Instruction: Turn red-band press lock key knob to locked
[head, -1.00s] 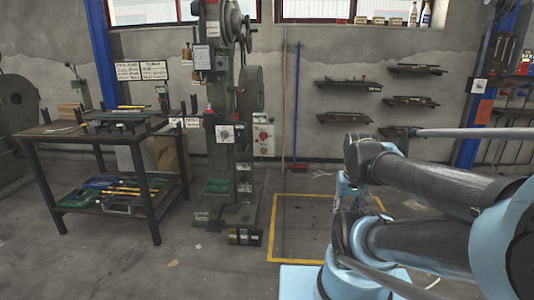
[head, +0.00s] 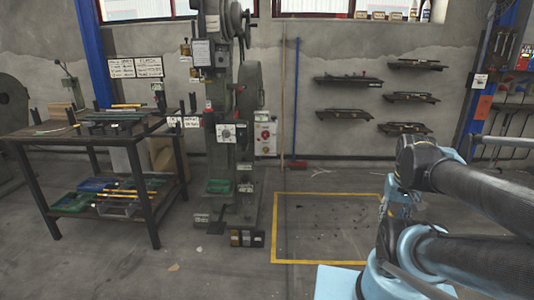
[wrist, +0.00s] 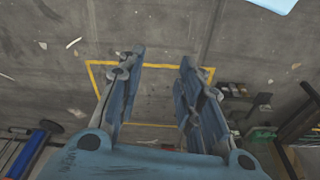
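A tall grey-green rivet press (head: 247,95) stands left of centre in the head view, against the back wall. A white square plate with a small dark round knob (head: 226,133) is on its front at mid height. The knob's setting is too small to read. Small red parts show on the press, but I cannot make out a clear red band. My gripper (wrist: 160,62) shows in the wrist view, its two fingers apart with only floor between them. It is empty and far from the knob. In the head view the gripper is out of frame.
A dark work table (head: 75,139) with tools stands left of the press. A grey box with red and green buttons (head: 265,134) is right behind the press. A yellow floor outline (head: 320,263) marks open floor to the right. A broom (head: 296,100) leans on the wall.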

